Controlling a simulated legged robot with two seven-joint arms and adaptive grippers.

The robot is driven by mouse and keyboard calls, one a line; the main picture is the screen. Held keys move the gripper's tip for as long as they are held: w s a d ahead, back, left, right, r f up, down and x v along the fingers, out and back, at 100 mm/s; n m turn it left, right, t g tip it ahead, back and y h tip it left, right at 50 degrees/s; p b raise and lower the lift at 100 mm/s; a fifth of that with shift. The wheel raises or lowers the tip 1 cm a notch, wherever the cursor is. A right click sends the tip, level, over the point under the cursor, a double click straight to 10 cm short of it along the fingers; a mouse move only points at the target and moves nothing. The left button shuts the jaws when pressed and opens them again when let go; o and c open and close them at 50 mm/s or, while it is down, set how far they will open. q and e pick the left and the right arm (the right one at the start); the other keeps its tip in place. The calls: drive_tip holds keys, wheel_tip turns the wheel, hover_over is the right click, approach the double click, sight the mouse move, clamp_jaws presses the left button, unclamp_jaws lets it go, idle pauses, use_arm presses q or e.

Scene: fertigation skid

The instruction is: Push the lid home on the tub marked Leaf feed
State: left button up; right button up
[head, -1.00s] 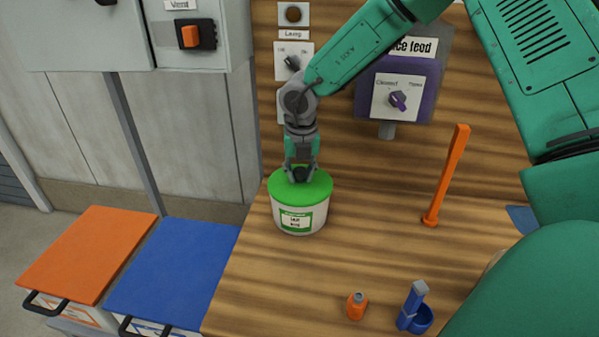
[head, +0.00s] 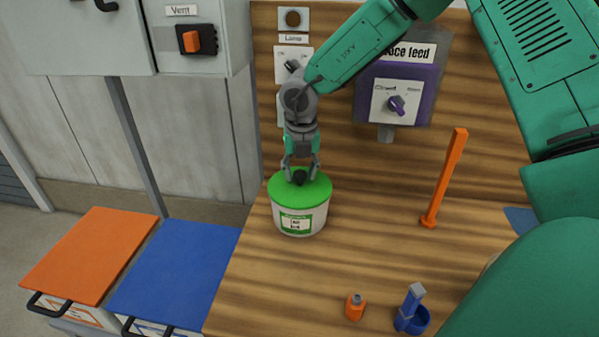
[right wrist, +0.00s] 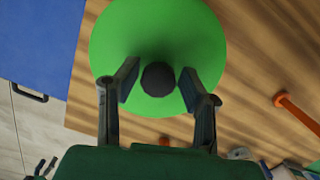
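The white tub (head: 299,219) stands upright on the bench with a green-framed label, its small lettering too blurred to read surely. A bright green lid (head: 283,192) covers its top, and the right wrist view shows this lid (right wrist: 120,35) from above. I cannot tell whether the lid is fully seated. A dark round knob (right wrist: 158,79) is at the lid's middle. My right gripper (head: 300,175) points down just over the lid. In the right wrist view its fingers (right wrist: 159,85) are apart on either side of the knob, with gaps. My left gripper is not in view.
Orange (head: 90,255) and blue (head: 175,265) lidded bins stand left of the bench (head: 255,290). An orange upright bar (head: 444,180) stands to the right. A small orange bottle (head: 355,307) and a blue item (head: 411,312) are near the front. A purple switch panel (head: 425,95) is behind.

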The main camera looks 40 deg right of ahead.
drive_tip(key=shift+r+p, duration=1.35)
drive_tip(key=shift+r, duration=0.2)
drive_tip(key=o, duration=0.6)
drive_tip(key=shift+c, duration=0.2)
drive_tip(key=shift+r+p, duration=2.85)
drive_tip(key=shift+r, duration=0.3)
wheel_tip(320, 180, up, 3)
drive_tip(key=shift+f+p, duration=0.2)
drive_tip(key=shift+p, duration=0.5)
